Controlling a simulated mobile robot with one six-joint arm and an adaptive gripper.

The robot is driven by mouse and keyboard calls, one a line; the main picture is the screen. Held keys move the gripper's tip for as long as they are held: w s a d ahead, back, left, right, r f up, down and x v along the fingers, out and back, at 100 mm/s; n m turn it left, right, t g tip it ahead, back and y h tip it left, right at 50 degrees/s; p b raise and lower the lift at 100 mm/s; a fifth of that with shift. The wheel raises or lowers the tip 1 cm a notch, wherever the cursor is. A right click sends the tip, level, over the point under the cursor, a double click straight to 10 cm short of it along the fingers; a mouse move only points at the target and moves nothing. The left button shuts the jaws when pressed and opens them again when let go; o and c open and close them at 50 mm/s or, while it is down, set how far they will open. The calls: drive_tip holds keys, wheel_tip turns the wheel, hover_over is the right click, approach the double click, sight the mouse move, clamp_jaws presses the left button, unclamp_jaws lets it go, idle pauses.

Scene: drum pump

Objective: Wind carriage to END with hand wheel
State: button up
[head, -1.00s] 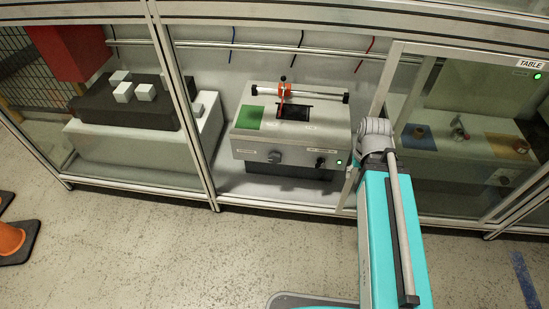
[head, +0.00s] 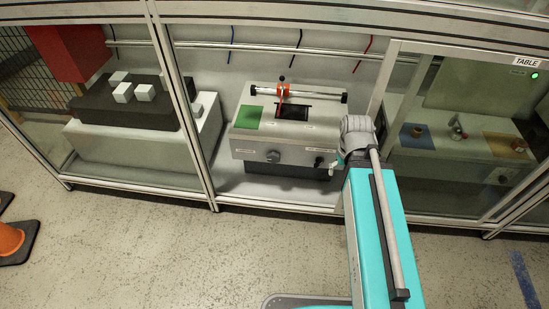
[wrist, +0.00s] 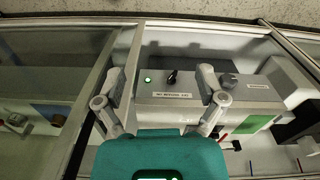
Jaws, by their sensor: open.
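The grey machine box (head: 245,147) stands inside the middle bay of the frame. In the head view my wrist hides the panel's right end.
Frame posts (head: 185,110) bound the bay. A glass-fronted bay (head: 460,160) lies right; a dark block with white cubes (head: 125,105) stands left.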

drive_tip(key=w+a+f+n+t+h+b, duration=0.3)
drive_tip(key=w+a+f+n+b, duration=0.15)
drive_tip(key=f+n+b, duration=0.5)
drive_tip(key=n+t+b, duration=1)
drive_tip(key=n+b, duration=1.3)
drive_tip(key=n, duration=0.5)
approach(273, 158)
drive_tip(key=s, duration=0.2)
drive_tip(key=shift+s+a+r+n, duration=0.2)
drive_tip(key=shift+s+a+n, duration=0.05)
drive_tip(key=shift+a+n, duration=0.2)
drive_tip(key=shift+w, duration=0.1)
drive_tip(key=b+x, duration=0.4)
drive_tip(key=x, duration=0.9)
drive_tip(key=shift+w+d+b, duration=0.1)
drive_tip(key=shift+w+b, duration=0.3)
drive_tip(key=c, duration=0.8)
